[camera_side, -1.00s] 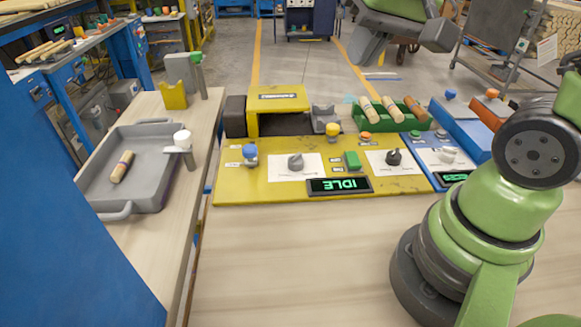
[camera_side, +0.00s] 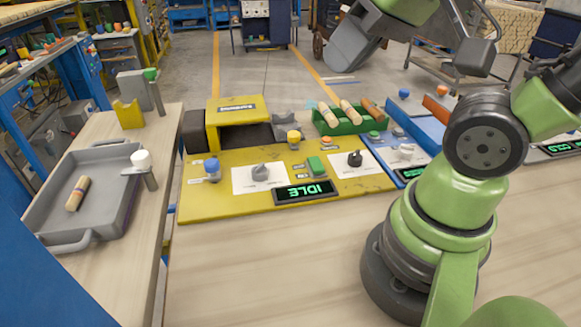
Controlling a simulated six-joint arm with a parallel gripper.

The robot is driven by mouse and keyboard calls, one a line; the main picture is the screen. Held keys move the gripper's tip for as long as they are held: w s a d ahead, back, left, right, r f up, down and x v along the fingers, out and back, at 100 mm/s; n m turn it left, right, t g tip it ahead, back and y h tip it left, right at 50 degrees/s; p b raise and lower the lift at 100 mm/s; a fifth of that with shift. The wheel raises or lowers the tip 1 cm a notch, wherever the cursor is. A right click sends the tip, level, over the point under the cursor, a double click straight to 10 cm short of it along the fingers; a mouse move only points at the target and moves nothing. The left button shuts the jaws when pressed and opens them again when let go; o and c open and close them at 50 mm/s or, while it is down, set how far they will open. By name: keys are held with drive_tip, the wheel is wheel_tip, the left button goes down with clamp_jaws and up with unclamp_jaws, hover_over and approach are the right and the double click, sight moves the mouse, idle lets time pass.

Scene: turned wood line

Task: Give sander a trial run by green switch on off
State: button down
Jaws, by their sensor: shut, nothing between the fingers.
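The green switch (camera_side: 316,164) is a small raised block on the yellow control panel (camera_side: 225,203), between a grey knob (camera_side: 261,172) and a black knob (camera_side: 355,157). A display (camera_side: 304,191) in front of it reads IDLE in green. A yellow machine housing (camera_side: 237,105), which may be the sander, stands behind the panel.
A blue knob (camera_side: 211,166), yellow button (camera_side: 293,136) and orange button (camera_side: 326,141) are also on the panel. A green tray (camera_side: 352,127) of wooden pieces stands behind. A blue panel (camera_side: 385,153) adjoins right. A grey tray (camera_side: 110,150) lies left. The front table is clear.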

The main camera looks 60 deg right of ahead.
drive_tip(key=w+d+f+n+g+h, duration=0.2)
drive_tip(key=w+d+f+n+g, duration=0.25)
drive_tip(key=w+d+n, duration=0.2)
drive_tip(key=n+g, duration=0.2)
drive_tip(key=n, duration=0.4)
hover_over(314, 171)
wheel_tip(314, 171, down, 10)
drive_tip(key=r, duration=0.1)
drive_tip(key=shift+f+m, duration=0.25)
wheel_tip(314, 171, down, 14)
drive_tip(key=shift+a+f, duration=0.1)
drive_tip(key=shift+f, duration=0.1)
drive_tip(key=shift+r, duration=0.15)
